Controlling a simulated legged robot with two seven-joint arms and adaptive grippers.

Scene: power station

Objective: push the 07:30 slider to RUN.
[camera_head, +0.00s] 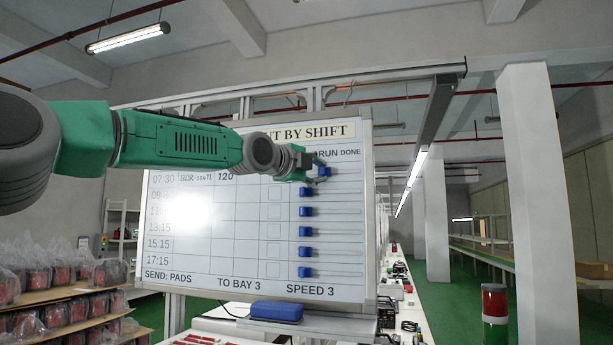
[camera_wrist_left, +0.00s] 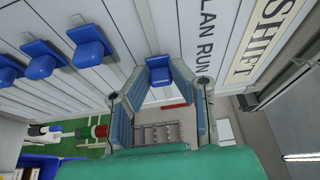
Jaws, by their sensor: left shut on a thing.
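The shift board (camera_head: 334,260) is white with time rows down its left side. The 07:30 slider (camera_head: 324,171) is a blue knob in the top row, below the RUN label (camera_head: 327,154). It sits further right than the knobs in the rows below. My left gripper (camera_head: 312,168) reaches it from the left and partly hides it. In the left wrist view the blue knob (camera_wrist_left: 158,73) is between the two fingers, shut on it, level with the RUN lettering (camera_wrist_left: 205,66). My right gripper is not in view.
Several other blue sliders (camera_head: 306,212) line up below, at the left of their slots. A blue eraser-like block (camera_head: 276,311) rests under the board. My left arm covers part of the board's upper left. A white pillar (camera_head: 535,200) stands to the right.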

